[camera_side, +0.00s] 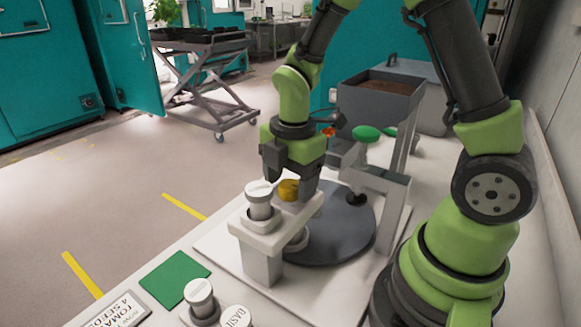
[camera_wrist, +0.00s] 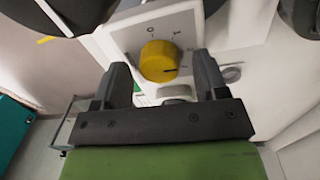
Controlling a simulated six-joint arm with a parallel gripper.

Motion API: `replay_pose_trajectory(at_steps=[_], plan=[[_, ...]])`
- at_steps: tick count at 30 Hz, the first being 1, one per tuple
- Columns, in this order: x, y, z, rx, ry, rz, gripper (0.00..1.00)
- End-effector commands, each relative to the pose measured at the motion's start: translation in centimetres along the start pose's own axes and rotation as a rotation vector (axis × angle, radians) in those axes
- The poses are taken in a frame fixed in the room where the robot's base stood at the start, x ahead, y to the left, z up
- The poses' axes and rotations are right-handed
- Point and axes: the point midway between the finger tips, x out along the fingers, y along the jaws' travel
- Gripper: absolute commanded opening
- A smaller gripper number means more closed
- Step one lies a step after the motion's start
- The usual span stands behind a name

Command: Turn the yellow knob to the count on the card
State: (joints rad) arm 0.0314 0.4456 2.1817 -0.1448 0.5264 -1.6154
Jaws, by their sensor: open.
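The yellow knob (camera_side: 288,190) sits on the white stand (camera_side: 262,240) in the side view. In the wrist view the knob (camera_wrist: 158,61) is on a white panel with dark numerals around it; 0 and 1 show above it. A small dark mark on its right side may be its pointer. My gripper (camera_side: 290,181) is open, pointing down, its fingers on either side of the knob. The wrist view shows the open gripper (camera_wrist: 161,66) with a gap beside each finger. The card (camera_side: 116,311) at the lower left reads "TOMA…" and "4 SEED…", partly cut off.
A white-topped canister (camera_side: 261,200) stands on the stand left of the knob. A dark round plate (camera_side: 340,235) and a grey bracket (camera_side: 392,200) are to the right. More canisters (camera_side: 200,298) and a green square (camera_side: 174,278) lie in front.

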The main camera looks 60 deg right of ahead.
Motion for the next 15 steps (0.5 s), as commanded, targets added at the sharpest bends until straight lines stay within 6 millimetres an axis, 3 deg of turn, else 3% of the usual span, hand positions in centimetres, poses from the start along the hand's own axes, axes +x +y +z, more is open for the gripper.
replay_pose_trajectory(at_steps=[15], plan=[[-8.4, 0.1, 0.0, 0.0, 0.001, 0.007, 0.66]])
